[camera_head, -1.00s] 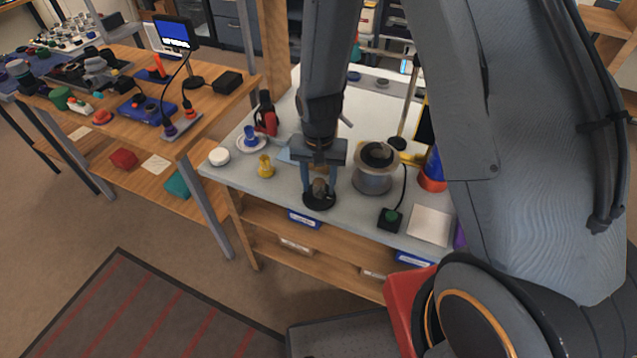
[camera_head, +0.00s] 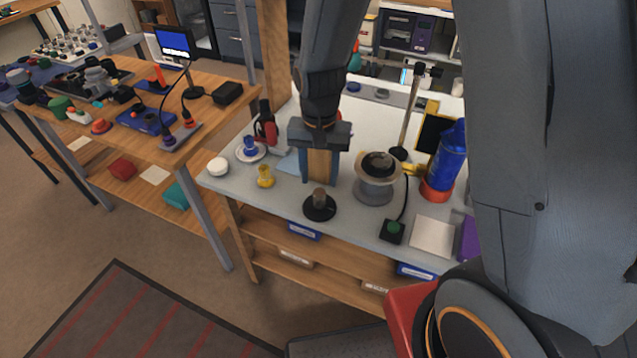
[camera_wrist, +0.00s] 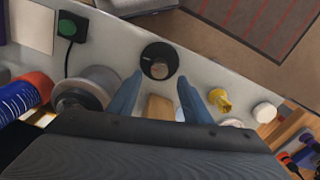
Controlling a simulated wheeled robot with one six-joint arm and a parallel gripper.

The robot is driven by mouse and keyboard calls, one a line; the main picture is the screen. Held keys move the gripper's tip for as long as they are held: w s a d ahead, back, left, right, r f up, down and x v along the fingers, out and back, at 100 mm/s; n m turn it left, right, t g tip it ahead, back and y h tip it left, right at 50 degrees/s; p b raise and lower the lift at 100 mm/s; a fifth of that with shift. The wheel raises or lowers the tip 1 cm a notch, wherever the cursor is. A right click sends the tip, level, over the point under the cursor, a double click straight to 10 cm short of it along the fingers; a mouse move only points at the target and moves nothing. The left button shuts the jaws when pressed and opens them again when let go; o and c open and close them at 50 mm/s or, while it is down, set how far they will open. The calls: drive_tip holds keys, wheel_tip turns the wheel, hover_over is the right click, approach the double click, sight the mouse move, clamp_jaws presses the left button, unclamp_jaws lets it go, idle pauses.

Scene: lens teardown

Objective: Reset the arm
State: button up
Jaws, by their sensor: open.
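My gripper (camera_head: 319,183) hangs over the near part of the pale workbench (camera_head: 232,192), its two blue fingers apart and pointing down. Just below and in front of the fingertips stands a round black base with a short grey-brown knob (camera_head: 319,200), upright and apart from the fingers. In the wrist view the black base (camera_wrist: 159,61) shows just beyond the open fingertips (camera_wrist: 160,77). A tan wooden block (camera_wrist: 160,107) shows between the fingers; I cannot tell whether it rests on the bench behind them.
A metal spool-like pot (camera_head: 375,190) stands right of my gripper, with a green-button box (camera_head: 393,230) nearer the front. A yellow piece (camera_head: 265,176) and a white disc (camera_head: 217,167) are to the left. A blue bottle (camera_head: 449,155) and a pole stand (camera_head: 409,110) rise at right.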

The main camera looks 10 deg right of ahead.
drive_tip(key=shift+r, duration=0.3)
idle(0.4)
drive_tip(key=s+d+r+n+t+b, duration=0.1)
drive_tip(key=s+d+r+n+b, duration=0.1)
drive_tip(key=s+d+r, duration=0.5)
drive_tip(key=s+d+n, duration=0.1)
drive_tip(key=s+d, duration=0.1)
drive_tip(key=shift+s+d+r+n, duration=0.25)
drive_tip(key=shift+d+n, duration=0.15)
